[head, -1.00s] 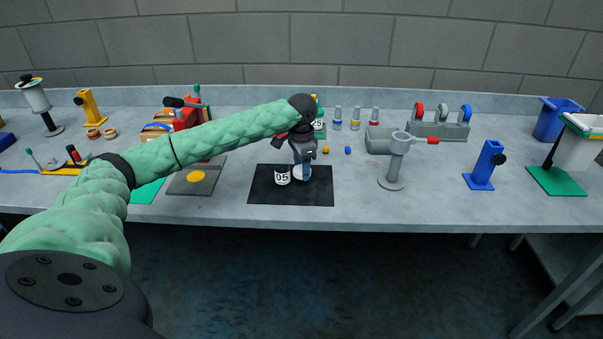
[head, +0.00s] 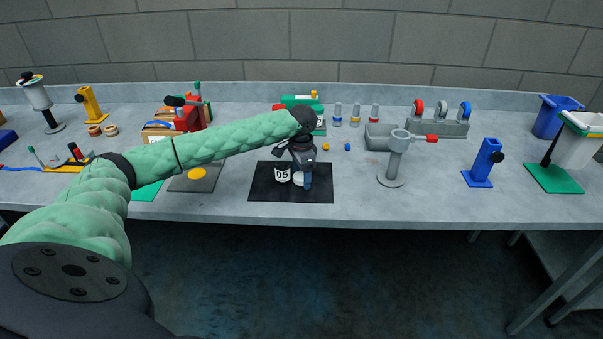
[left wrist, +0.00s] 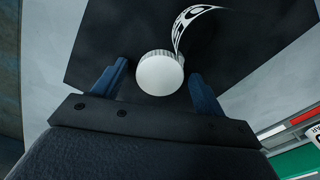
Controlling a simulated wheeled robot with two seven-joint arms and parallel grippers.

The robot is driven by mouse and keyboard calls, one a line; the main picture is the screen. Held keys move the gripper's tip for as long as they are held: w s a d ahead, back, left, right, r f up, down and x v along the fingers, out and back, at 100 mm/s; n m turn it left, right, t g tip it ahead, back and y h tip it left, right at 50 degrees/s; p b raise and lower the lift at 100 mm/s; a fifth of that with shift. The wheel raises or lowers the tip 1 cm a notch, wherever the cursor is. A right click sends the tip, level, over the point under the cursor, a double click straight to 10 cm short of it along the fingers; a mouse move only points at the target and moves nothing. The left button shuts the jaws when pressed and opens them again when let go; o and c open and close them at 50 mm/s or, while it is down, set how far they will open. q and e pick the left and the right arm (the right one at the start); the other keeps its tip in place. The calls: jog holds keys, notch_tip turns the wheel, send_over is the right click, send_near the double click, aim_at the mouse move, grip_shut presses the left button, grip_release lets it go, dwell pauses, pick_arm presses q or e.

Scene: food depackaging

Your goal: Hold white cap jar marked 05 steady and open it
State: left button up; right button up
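The jar marked 05 (head: 283,174) is dark with a white label and stands on the black mat (head: 262,192). Its label (left wrist: 190,18) shows as a curved band in the left wrist view. A round white cap (head: 299,180) is just right of the jar in the head view. In the left wrist view the white cap (left wrist: 160,73) lies between the fingers, with a gap on each side. My left gripper (head: 305,183) is open, pointing down over the cap (left wrist: 158,85). I cannot tell whether cap and jar touch. My right gripper is not in view.
A grey post fixture (head: 396,160) and a blue stand (head: 484,163) are to the right. A grey plate with a yellow disc (head: 197,174) lies left of the mat. Small vials (head: 355,117) stand behind.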

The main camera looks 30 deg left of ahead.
aim_at(302, 176)
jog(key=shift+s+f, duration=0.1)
pick_arm(q)
jog(key=shift+r, duration=0.25)
notch_tip(302, 176, up, 2)
jog(key=shift+r+b, duration=0.15)
jog(key=shift+b, duration=0.6)
notch_tip(302, 176, up, 9)
jog(key=b, duration=0.2)
jog(key=shift+r+b, duration=0.2)
jog(key=shift+b, duration=0.15)
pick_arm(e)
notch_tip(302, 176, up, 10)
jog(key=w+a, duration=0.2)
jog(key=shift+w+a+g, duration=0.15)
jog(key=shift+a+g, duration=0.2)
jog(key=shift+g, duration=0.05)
